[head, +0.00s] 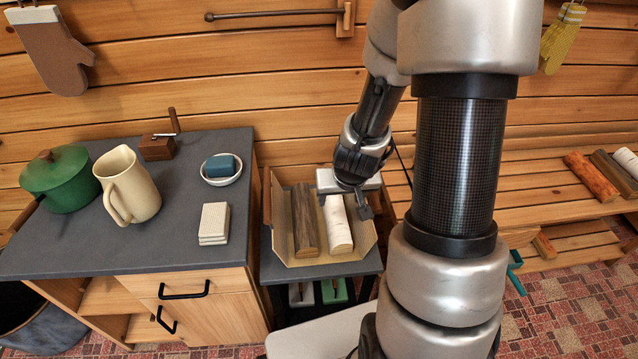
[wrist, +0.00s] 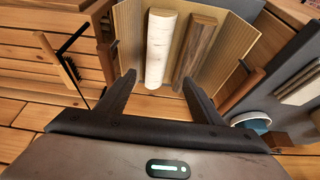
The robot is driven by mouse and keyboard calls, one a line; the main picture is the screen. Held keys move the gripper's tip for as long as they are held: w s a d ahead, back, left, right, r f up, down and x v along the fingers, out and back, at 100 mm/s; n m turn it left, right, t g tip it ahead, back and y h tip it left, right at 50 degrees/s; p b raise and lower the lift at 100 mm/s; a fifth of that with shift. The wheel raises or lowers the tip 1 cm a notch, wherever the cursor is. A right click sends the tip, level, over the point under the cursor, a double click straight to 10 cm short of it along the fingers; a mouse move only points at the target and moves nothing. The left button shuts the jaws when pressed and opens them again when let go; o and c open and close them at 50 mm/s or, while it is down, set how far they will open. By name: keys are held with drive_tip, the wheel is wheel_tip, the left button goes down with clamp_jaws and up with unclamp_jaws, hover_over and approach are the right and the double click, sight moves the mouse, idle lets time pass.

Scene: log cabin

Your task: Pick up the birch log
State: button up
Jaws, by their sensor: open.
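The birch log (head: 338,226) is white-barked with a tan split face. It lies in an open cardboard-coloured box (head: 277,213), to the right of a dark brown log (head: 305,222). In the wrist view the birch log (wrist: 160,50) appears between and beyond my finger tips, with the dark log to its right. My gripper (head: 343,205) is open and empty, above the back part of the box near the birch log's far end. In the wrist view the fingers of my gripper (wrist: 158,82) are apart, and no contact with the log shows.
The box sits on a small dark stand beside a grey-topped counter (head: 130,240) holding a green pot (head: 62,180), a cream jug (head: 127,185), a bowl (head: 221,170) and pale blocks (head: 214,223). More logs (head: 591,176) lie on a wooden bench at right.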

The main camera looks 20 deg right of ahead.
sight(337, 213)
drive_tip(key=b+x, duration=0.1)
drive_tip(key=x, duration=0.3)
drive_tip(key=b+x, duration=0.1)
drive_tip(key=x, duration=0.3)
drive_tip(key=b+x, duration=0.1)
drive_tip(key=x, duration=0.3)
drive_tip(key=shift+s+d+f, duration=0.25)
drive_tip(key=shift+f, duration=0.05)
drive_tip(key=shift+d+b+x, duration=0.1)
drive_tip(key=shift+b+x, duration=0.35)
drive_tip(key=shift+x, duration=1.05)
drive_tip(key=shift+d+b+x, duration=0.15)
drive_tip(key=shift+b+x, duration=0.25)
drive_tip(key=shift+x, duration=1.1)
drive_tip(key=shift+w+r, duration=0.1)
drive_tip(key=shift+w, duration=0.05)
drive_tip(key=shift+c, duration=0.3)
drive_tip(key=shift+r, duration=0.1)
drive_tip(key=c, duration=1.2)
